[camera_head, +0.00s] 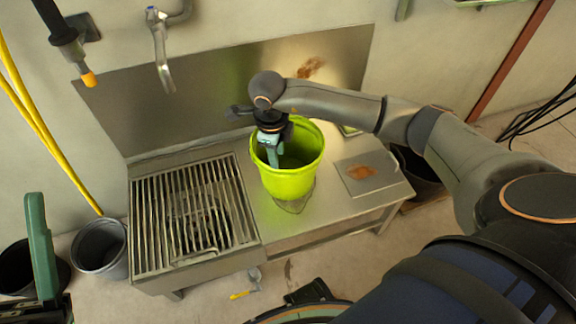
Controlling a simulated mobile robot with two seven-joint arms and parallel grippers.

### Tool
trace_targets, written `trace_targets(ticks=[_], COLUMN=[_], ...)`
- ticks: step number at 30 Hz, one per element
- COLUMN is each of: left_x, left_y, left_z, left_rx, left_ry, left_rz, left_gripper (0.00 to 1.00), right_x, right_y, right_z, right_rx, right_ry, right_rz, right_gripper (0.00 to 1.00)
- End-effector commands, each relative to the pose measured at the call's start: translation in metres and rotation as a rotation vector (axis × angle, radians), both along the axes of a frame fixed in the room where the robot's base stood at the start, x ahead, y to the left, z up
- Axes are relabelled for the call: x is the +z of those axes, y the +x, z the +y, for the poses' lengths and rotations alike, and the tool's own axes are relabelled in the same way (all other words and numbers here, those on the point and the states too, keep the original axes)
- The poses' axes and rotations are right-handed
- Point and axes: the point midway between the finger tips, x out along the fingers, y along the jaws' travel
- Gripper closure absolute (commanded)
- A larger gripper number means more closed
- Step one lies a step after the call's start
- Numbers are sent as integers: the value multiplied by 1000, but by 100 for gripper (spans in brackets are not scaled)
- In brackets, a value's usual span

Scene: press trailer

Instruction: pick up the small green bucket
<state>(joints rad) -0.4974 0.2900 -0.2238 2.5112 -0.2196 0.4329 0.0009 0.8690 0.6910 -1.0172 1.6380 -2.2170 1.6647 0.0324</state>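The small green bucket (288,184) stands upright on the metal bench, right of the grate. It is open at the top, and its inside is dark. My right gripper (272,157) points down into the left part of the bucket's mouth. Its fingers overlap the opening near the left rim, and I cannot tell if they touch or grip the wall. The gap between them is not clear. My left gripper (42,250) is at the lower left edge, away from the bucket. One long green finger shows, and its opening is not clear.
The metal bench (335,215) has a slatted grate (195,215) on its left and a rusty plate (372,176) on its right. A tap (160,50) hangs from the wall above. A grey bucket (100,248) stands on the floor at left. A yellow hose (50,135) runs down the wall.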

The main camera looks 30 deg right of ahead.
Motion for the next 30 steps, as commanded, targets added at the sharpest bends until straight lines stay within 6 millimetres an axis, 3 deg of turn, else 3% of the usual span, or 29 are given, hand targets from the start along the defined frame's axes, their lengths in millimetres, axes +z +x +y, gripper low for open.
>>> trace_targets(ticks=[1,6,14,22,30], left_x=[-7,-16,-22,-42,-43], left_y=[0,1,1,3,3], left_z=[0,-1,-2,-2,-4], left_rx=[-5,-15,-22,-37,-46], left_ry=[-2,-11,-17,-35,-30], left_rz=[3,14,20,40,46], left_gripper=[50,50,50,50,50], right_x=[-15,-41,-57,-97,-101], right_y=[0,2,3,4,5], right_z=[0,-2,-3,-7,-8], right_rx=[1,1,2,2,3], right_ry=[2,5,6,7,8], right_rz=[4,3,2,4,1], right_gripper=[61,61,61,61,61])
